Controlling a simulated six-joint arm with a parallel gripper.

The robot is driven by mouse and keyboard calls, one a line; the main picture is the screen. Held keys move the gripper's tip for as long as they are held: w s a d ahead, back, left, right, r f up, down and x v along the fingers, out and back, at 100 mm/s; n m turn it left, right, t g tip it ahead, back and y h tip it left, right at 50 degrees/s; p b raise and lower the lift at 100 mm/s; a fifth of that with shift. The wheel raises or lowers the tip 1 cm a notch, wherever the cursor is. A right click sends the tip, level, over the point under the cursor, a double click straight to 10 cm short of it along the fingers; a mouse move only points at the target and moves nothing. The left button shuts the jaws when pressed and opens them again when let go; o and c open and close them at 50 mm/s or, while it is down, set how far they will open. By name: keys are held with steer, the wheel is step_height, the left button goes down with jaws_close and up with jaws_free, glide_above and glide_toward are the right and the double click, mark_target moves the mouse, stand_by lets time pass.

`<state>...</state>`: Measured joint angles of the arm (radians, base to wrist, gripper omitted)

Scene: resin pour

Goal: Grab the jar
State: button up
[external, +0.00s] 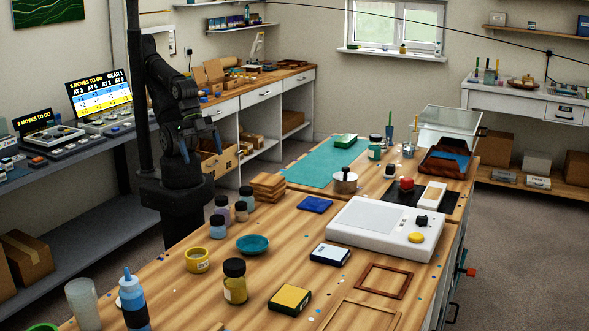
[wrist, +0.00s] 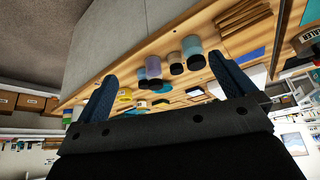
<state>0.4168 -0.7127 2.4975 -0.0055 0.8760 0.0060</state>
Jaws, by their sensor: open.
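Several jars with dark lids stand on the wooden workbench, and I cannot tell which one the task means. A yellow jar with a black lid (external: 235,283) stands upright near the front. A cluster of smaller jars (external: 217,227), bluish, grey and beige, stands farther back beside the teal bowl (external: 254,244). In the wrist view, a bluish-grey jar (wrist: 192,46) and a purple jar (wrist: 153,68) appear beyond my fingers. My gripper (wrist: 168,85) is open with nothing between its fingers. My arm is raised behind the bench, well apart from the jars.
A yellow tape roll (external: 196,261), wooden coasters (external: 268,186) and a blue cloth (external: 315,205) lie around the jars. A blue bottle (external: 134,300) and a clear cup (external: 82,304) stand at the front left. A white device (external: 385,230) fills the bench's right side.

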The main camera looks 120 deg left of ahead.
stand_by(0.3)
steer(key=c, duration=0.6)
steer(key=w+d+r+m+g, duration=0.1)
steer(key=w+d+r, duration=0.5)
steer(key=w+d, duration=0.3)
steer(key=w+d+r+m, duration=0.2)
steer(key=w+d+r, duration=0.4)
steer(key=w, duration=0.5)
steer(key=m+g+h, duration=0.1)
steer(key=m, duration=0.1)
glide_above(235, 278)
steer(key=s+a, duration=0.6)
steer(key=a, duration=0.1)
step_height(235, 278, down, 7)
steer(key=x, duration=1.7)
steer(key=shift+w+d+f, duration=0.1)
steer(key=shift+d+f, duration=0.1)
steer(key=shift+d, duration=0.1)
